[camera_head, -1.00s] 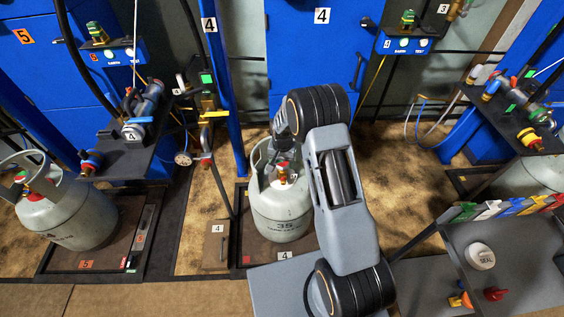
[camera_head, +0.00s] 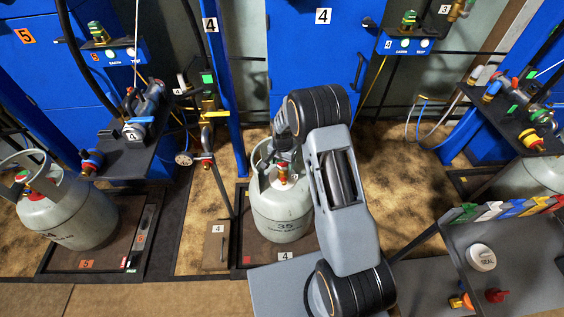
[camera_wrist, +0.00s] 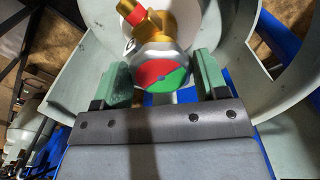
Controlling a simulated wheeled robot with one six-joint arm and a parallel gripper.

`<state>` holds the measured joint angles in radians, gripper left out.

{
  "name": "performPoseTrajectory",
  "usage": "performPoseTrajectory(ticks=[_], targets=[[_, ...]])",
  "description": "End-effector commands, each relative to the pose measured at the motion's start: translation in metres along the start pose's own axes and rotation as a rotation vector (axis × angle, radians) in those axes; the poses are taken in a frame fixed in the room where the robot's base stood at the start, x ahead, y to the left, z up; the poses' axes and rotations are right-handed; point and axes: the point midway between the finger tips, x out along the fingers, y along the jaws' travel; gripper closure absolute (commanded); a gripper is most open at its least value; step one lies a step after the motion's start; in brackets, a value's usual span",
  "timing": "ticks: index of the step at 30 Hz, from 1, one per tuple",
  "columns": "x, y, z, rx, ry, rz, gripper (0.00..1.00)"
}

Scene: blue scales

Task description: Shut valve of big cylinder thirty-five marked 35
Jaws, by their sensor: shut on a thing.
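The big grey-green cylinder marked 35 (camera_head: 283,222) stands upright on the brown scale of bay 4 in the head view. Its collar rings the valve at the top. In the wrist view the valve's round knob (camera_wrist: 160,77), with a red and green face, sits between the two green fingers of my gripper (camera_wrist: 163,80). The fingers are shut on the knob from left and right. The brass valve body (camera_wrist: 155,30) with a red-tipped outlet shows beyond it. In the head view my wrist hides part of the collar, and the fingertips are hard to make out.
The cylinder's collar (camera_wrist: 245,60) surrounds my gripper closely. A blue post (camera_head: 228,90) rises just behind left. A grey tray with a SEAL tub (camera_head: 482,257) is at right.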

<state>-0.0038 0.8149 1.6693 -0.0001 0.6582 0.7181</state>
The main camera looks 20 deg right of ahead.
Motion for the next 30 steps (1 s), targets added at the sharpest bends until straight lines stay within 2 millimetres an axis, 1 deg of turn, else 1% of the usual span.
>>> performPoseTrajectory(ticks=[1, 2, 9, 10, 17, 20, 23, 30], targets=[[-0.002, -0.001, -0.002, -0.001, 0.006, -0.005, 0.57], [-0.002, -0.001, -0.002, -0.001, 0.006, -0.005, 0.32], [-0.001, -0.001, -0.001, -0.001, 0.003, -0.003, 0.09], [-0.001, -0.001, -0.001, -0.001, 0.003, -0.002, 0.08], [-0.001, 0.000, -0.001, -0.001, 0.002, -0.001, 0.08], [-0.008, 0.000, -0.001, -0.001, 0.002, -0.002, 0.08], [-0.022, -0.001, -0.001, -0.001, 0.003, -0.003, 0.08], [-0.072, -0.001, -0.001, -0.001, 0.004, -0.004, 0.08]])
